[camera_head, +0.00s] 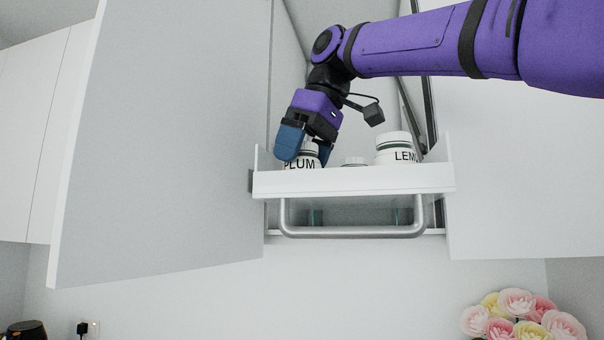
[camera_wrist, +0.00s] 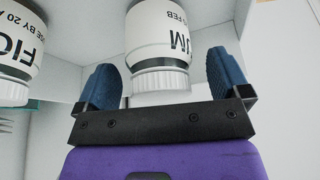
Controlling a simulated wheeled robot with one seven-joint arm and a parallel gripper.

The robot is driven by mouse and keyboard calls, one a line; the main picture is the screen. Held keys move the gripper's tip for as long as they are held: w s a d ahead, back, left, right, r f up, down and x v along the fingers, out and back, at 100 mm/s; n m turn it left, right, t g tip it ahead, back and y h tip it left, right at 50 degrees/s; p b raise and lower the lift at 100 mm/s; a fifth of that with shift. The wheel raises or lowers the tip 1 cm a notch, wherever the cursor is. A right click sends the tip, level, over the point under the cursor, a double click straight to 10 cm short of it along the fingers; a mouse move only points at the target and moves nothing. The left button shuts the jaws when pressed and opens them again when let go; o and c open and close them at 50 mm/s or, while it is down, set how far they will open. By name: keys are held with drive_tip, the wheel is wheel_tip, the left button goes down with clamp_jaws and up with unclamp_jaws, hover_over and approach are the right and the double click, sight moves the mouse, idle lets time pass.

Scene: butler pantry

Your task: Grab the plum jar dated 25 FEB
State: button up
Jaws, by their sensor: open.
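A white plum jar (camera_head: 303,163) with a white lid stands in the raised pull-out shelf, its lower part hidden by the shelf front. My gripper (camera_head: 306,151) reaches down over it from above, with blue fingers. In the wrist view the jar (camera_wrist: 160,40) appears upside down, its label partly reading "UM" and "FEB"; the day number is not clearly readable. My open gripper (camera_wrist: 166,82) has one finger on each side of the jar's lid and shoulder, with a visible gap at the left finger. I cannot tell whether the right finger touches.
A lemon jar (camera_head: 396,150) stands at the shelf's right, with a lower lid (camera_head: 354,161) between. A fig jar (camera_wrist: 18,50) is close left of my gripper in the wrist view. The shelf (camera_head: 350,181) has a raised front and a handle (camera_head: 352,232). A large cabinet door (camera_head: 165,140) stands left.

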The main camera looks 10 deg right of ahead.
drive_tip(key=shift+w+a+f, duration=0.15)
drive_tip(key=shift+a+f, duration=0.05)
drive_tip(key=shift+f, duration=0.4)
drive_tip(key=c, duration=1.2)
drive_tip(key=shift+r, duration=0.15)
